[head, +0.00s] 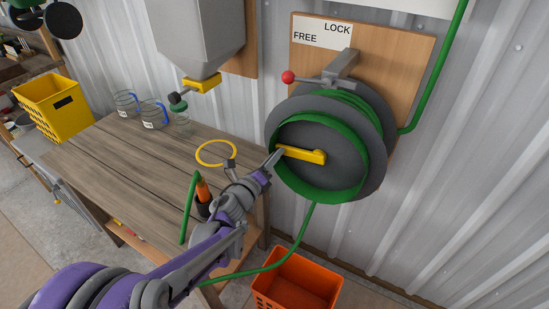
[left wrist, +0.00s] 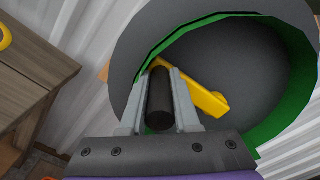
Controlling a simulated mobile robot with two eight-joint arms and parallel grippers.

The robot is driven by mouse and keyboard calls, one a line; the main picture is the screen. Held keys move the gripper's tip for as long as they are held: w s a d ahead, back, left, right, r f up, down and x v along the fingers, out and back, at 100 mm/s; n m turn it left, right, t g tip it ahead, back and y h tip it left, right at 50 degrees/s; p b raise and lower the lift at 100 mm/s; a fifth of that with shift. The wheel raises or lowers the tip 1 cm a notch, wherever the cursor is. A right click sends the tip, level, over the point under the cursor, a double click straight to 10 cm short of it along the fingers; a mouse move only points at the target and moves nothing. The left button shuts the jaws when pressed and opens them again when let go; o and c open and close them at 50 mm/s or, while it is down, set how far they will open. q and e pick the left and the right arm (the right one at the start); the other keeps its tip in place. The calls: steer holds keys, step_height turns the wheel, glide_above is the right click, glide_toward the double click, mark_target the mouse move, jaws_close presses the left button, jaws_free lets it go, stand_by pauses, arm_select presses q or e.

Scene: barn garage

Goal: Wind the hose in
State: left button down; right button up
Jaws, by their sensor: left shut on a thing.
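The hose reel (head: 375,150) is a grey drum on a wooden wall board, with green hose (head: 358,108) wound on it. A yellow crank arm (head: 305,155) crosses its front face; it also shows in the left wrist view (left wrist: 205,98). My left gripper (head: 274,158) is shut on the crank's black handle (left wrist: 159,100), which sits between its fingers. Hose runs from the reel's bottom down and left behind my arm. An orange and black nozzle (head: 203,190) with green hose is at the bench edge. The lock lever's red knob (head: 288,77) sits at the left, below FREE.
A wooden bench (head: 130,165) stands at the left with glass jars (head: 152,113) and a yellow ring (head: 216,153). A grey hopper (head: 198,40) hangs above it. An orange crate (head: 300,285) is on the floor below the reel. A yellow crate (head: 50,112) is far left.

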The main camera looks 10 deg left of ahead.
stand_by(0.3)
arm_select(q)
steer(key=c, duration=0.7)
jaws_free()
steer(key=shift+d, duration=0.1)
steer(key=shift+o, duration=0.2)
steer(key=v, duration=1.1)
